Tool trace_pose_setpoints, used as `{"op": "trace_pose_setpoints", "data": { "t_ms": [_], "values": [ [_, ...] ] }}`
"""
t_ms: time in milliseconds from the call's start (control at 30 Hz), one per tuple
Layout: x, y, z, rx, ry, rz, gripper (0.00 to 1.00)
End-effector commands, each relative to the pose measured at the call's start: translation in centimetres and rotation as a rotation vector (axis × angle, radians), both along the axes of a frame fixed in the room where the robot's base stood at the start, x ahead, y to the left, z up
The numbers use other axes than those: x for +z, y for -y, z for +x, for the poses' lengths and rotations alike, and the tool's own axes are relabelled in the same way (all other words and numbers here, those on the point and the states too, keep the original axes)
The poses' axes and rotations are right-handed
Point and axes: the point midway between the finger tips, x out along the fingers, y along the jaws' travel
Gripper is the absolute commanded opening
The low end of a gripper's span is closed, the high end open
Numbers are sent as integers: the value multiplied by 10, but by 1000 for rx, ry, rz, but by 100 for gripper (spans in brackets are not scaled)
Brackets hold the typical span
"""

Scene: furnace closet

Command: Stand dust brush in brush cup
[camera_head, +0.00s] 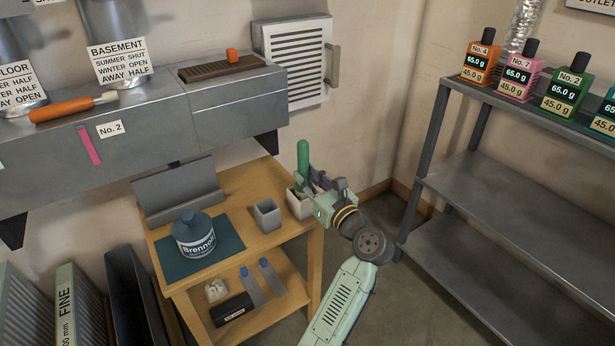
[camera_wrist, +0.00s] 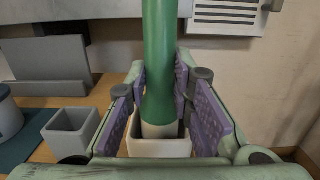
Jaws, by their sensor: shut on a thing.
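The dust brush (camera_head: 303,158) has a green handle and stands upright in my gripper (camera_head: 314,190). In the wrist view the purple finger pads of my gripper (camera_wrist: 160,112) are shut on the brush (camera_wrist: 159,60) from both sides. The white square brush cup (camera_head: 299,206) stands on the wooden table's right end. In the wrist view the brush's pale lower end is in line with the opening of the cup (camera_wrist: 158,148), behind its near wall. I cannot tell how deep it reaches or whether it touches the bottom.
A grey square cup (camera_head: 267,215) stands just left of the white one. A blue Brennon jar (camera_head: 194,235) sits on a teal mat (camera_head: 227,233). A grey metal shelf (camera_head: 490,190) stands at right, and an orange-handled tool (camera_head: 65,109) lies on the grey ductwork.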

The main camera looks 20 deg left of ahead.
Motion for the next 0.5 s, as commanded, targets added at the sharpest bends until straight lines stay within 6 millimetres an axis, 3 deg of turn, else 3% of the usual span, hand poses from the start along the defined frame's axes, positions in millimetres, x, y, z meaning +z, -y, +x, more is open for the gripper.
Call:
{"op": "trace_pose_setpoints", "data": {
  "t_ms": [500],
  "values": [
    [-14, 0, 0, 0, 0, 0, 0]
  ]
}}
